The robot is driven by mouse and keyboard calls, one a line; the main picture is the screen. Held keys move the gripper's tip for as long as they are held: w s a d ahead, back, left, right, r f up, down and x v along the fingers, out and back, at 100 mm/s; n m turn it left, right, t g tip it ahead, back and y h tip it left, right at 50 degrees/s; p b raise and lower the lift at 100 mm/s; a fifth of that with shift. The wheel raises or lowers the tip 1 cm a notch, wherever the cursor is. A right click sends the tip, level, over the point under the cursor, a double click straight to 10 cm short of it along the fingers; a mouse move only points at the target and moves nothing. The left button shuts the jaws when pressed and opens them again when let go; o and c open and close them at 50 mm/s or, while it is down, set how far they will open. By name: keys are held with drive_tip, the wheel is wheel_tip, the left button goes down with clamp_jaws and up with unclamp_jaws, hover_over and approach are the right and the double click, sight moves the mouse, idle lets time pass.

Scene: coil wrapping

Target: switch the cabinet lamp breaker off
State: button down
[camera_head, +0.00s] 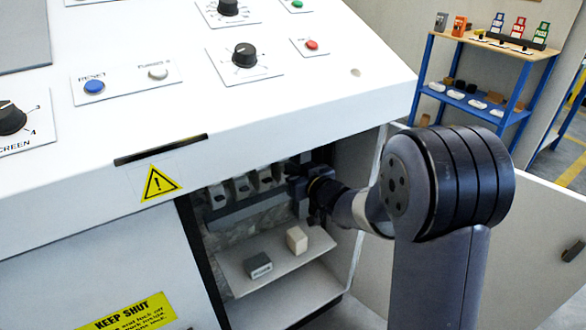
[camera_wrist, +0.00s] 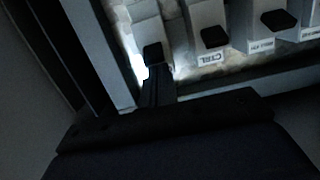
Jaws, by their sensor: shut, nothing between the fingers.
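A row of pale breakers (camera_head: 242,187) with black toggles sits inside the open cabinet below the sloping panel. My gripper (camera_head: 293,178) reaches into the cabinet at the right end of this row. In the wrist view my gripper (camera_wrist: 157,82) is shut, with nothing between its fingers. Its fingertips are right at the black toggle (camera_wrist: 153,53) of the leftmost breaker (camera_wrist: 146,30); I cannot tell whether they touch. That breaker's label is hidden behind the fingers. The breaker beside it (camera_wrist: 206,18) has a label that seems to read CTRL, upside down.
Below the breakers, a cabinet shelf (camera_head: 250,290) holds a dark grey block (camera_head: 258,265) and a cream block (camera_head: 297,239). The cabinet door (camera_head: 540,240) stands open at right. The panel's lower edge (camera_head: 300,135) overhangs the opening. A blue rack (camera_head: 500,50) stands behind.

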drive_tip(key=shift+f+b, duration=0.15)
drive_tip(key=shift+b, duration=0.15)
drive_tip(key=shift+f+t+y+b, duration=0.1)
drive_tip(key=shift+t+y+b, duration=0.2)
drive_tip(key=shift+b, duration=0.15)
